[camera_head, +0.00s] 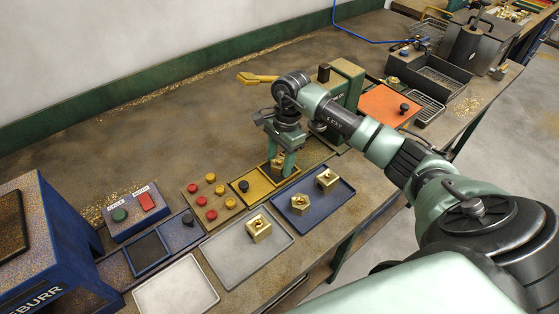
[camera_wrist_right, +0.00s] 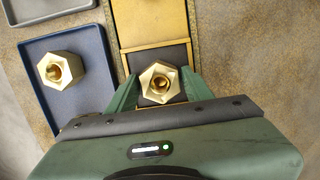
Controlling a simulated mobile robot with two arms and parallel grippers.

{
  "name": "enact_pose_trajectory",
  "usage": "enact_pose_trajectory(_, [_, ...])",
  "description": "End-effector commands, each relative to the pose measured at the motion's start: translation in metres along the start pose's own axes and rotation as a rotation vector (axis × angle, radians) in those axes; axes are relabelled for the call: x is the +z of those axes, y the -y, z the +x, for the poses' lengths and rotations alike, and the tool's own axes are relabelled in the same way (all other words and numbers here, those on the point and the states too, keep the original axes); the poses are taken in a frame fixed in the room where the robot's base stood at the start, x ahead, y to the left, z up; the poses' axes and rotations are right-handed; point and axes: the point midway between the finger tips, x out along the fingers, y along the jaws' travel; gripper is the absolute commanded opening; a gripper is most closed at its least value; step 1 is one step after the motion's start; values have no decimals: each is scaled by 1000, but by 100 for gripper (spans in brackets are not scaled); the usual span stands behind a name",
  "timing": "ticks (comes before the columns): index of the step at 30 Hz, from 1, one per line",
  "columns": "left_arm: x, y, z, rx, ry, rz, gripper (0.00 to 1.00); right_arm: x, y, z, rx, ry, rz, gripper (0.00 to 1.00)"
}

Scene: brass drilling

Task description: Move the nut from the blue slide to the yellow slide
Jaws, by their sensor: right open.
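A brass hex nut (camera_wrist_right: 160,84) sits on the dark pad at one end of the yellow slide (camera_wrist_right: 152,22). My right gripper (camera_wrist_right: 160,90) is open, with its green fingers on either side of the nut; I cannot tell whether they touch it. In the head view the right gripper (camera_head: 283,168) points down at the far end of the yellow slide (camera_head: 256,188) and partly hides the nut. The blue slide (camera_head: 165,238) lies to the left, its dark square pad empty, with a black knob at its other end. My left gripper is out of view.
A blue tray (camera_head: 298,226) with two brass nuts lies just in front of the yellow slide. A grey tray (camera_head: 230,262) holds another nut. An empty pale tray (camera_head: 175,290), a button box (camera_head: 137,212) and a blue machine (camera_head: 45,245) stand left. A green machine (camera_head: 350,75) stands behind the gripper.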

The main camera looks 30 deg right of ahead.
Motion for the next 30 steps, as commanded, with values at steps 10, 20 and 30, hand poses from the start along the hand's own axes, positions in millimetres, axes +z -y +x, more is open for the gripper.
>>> enact_pose_trajectory(10, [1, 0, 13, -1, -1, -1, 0, -1, 2, -43, -8, -3, -1, 51])
enact_pose_trajectory(20, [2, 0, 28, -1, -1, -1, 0, 0, 1, -107, -4, -1, 0, 51])
enact_pose_trajectory(30, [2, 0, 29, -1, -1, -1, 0, 0, 0, -123, 1, 0, 0, 51])
